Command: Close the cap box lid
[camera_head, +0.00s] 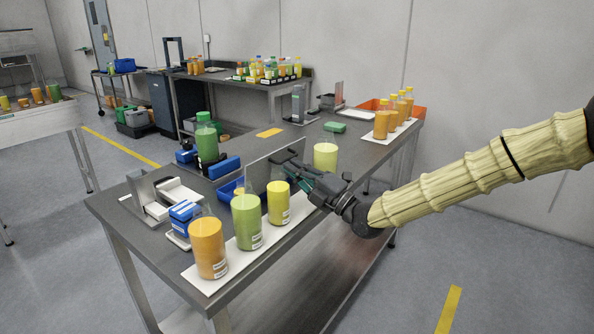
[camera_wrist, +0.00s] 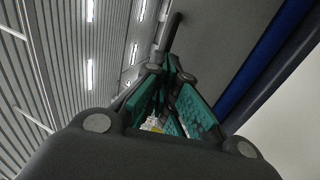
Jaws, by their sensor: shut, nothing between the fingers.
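The cap box (camera_head: 228,190) is a low blue box on the steel table, partly hidden behind the bottles. A grey, see-through panel, which looks like its lid (camera_head: 258,172), stands raised beside it. My gripper (camera_head: 284,158) is shut and empty, at the right part of the lid panel. I cannot tell whether it touches the panel. In the wrist view, the gripper's green-padded fingers (camera_wrist: 168,68) come together, with a grey panel and a blue edge (camera_wrist: 268,62) to their right.
Orange, green and yellow bottles (camera_head: 247,222) stand on a white mat along the front edge. Another yellow bottle (camera_head: 325,157) stands right behind my gripper. A tall green bottle (camera_head: 207,140) and blue blocks are to the left. Orange bottles (camera_head: 381,122) stand at the far right.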

